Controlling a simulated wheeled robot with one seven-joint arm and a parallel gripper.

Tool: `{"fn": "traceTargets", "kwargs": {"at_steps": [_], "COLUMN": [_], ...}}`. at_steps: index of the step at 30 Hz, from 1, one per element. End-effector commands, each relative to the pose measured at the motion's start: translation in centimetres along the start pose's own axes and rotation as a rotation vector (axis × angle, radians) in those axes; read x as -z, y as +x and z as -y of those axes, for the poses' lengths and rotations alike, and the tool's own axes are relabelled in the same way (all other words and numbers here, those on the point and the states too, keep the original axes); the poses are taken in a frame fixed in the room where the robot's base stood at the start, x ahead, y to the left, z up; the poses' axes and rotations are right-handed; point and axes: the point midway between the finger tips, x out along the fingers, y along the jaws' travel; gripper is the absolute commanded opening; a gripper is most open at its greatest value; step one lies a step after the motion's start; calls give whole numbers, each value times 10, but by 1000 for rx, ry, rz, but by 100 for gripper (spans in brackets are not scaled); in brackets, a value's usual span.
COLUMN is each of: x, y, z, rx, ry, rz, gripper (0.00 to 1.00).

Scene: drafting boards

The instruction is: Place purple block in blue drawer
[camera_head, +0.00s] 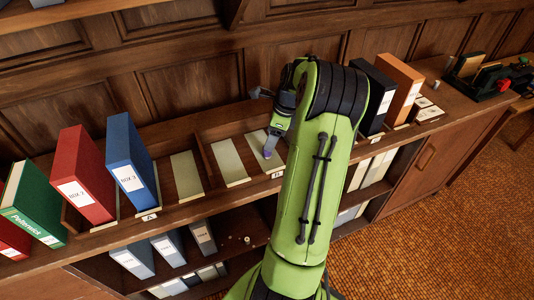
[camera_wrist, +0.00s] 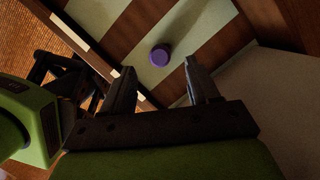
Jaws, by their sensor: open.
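The purple block (camera_wrist: 160,55) is a small round-topped piece on a pale strip between brown wooden strips. In the head view the purple block (camera_head: 267,154) is a small spot on a pale panel just below my gripper (camera_head: 273,142). In the wrist view my gripper (camera_wrist: 161,84) is open, with its two fingers apart and nothing between them. The block lies just beyond the fingertips, in line with the gap. I see no clear blue drawer; a blue upright box (camera_head: 130,160) with a white label stands left on the shelf top.
A red box (camera_head: 80,172) and a green book (camera_head: 33,200) stand left of the blue box. A black box (camera_head: 373,95) and an orange box (camera_head: 399,85) stand right of my arm.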

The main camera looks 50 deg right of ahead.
Motion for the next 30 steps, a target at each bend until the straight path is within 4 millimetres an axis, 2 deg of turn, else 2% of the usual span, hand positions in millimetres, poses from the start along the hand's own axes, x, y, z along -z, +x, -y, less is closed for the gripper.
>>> {"fn": "traceTargets", "kwargs": {"at_steps": [1,6,9,16,27,30], "x": [1,1,1,0,0,0], "y": [16,52,60,60,60,59], "z": [-2,-1,-1,-1,-1,-1], "rx": [-7,-6,-3,-2,-2,-1], "ry": [0,1,0,0,0,0], "rz": [-1,-1,-1,-2,-1,-1], "gripper": [60,60,60,59,2,0]}}
